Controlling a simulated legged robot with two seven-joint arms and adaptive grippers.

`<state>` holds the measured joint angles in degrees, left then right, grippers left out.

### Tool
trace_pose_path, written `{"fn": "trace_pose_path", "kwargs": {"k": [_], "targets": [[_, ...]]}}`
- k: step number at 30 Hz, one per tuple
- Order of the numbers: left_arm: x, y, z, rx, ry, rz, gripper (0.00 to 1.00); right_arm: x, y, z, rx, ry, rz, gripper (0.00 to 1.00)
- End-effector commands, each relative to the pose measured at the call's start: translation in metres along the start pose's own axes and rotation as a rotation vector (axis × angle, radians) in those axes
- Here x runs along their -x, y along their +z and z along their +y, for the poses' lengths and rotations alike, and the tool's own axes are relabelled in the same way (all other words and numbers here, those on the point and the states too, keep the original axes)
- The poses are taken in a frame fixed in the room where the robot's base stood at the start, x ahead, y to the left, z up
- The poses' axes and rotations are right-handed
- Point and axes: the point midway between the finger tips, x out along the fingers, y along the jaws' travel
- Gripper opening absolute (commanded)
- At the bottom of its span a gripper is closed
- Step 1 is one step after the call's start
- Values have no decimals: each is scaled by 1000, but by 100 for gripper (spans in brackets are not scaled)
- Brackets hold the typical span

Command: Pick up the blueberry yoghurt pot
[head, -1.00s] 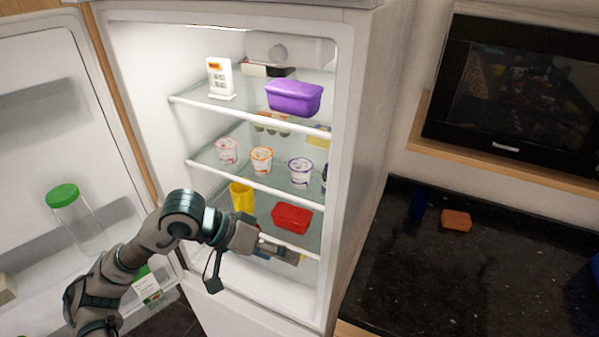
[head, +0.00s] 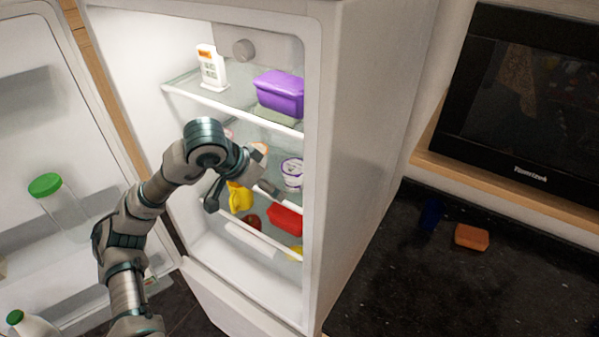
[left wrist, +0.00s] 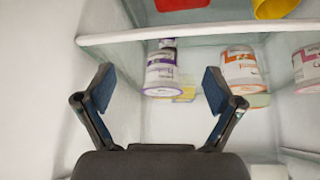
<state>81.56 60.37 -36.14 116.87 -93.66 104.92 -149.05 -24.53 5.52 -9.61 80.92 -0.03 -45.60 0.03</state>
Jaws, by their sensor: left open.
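The blueberry yoghurt pot (head: 291,174) is white with purple lettering and stands at the right end of the fridge's middle shelf. In the left wrist view, where the scene appears upside down, the pot (left wrist: 160,72) shows ahead, roughly between the fingertips and not touched. My left gripper (head: 268,188) reaches into the fridge just left of and below the pot in the head view. In the left wrist view its jaws (left wrist: 158,84) are open and empty. My right gripper is not in view.
An orange-labelled pot (left wrist: 240,68) and a pink one (left wrist: 308,70) stand beside the blueberry pot. A red container (head: 286,218) and yellow cup (head: 240,198) are on the shelf below. A purple tub (head: 280,93) is above. The fridge's right wall is close to the pot.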

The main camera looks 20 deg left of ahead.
Motion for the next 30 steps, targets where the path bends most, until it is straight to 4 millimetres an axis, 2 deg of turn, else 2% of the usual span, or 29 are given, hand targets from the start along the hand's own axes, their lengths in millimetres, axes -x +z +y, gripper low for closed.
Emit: {"fn": "trace_pose_path", "kwargs": {"k": [3,9,16,24,30], "targets": [[-15,-26,0,1,5,0,92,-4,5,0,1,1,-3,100],[-33,-51,0,0,2,-2,92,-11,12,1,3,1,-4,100],[-44,-57,3,-1,-1,-3,92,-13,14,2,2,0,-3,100],[-84,-55,1,0,2,-4,92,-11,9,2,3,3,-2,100],[-87,-55,1,0,1,0,92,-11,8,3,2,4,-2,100]]}}
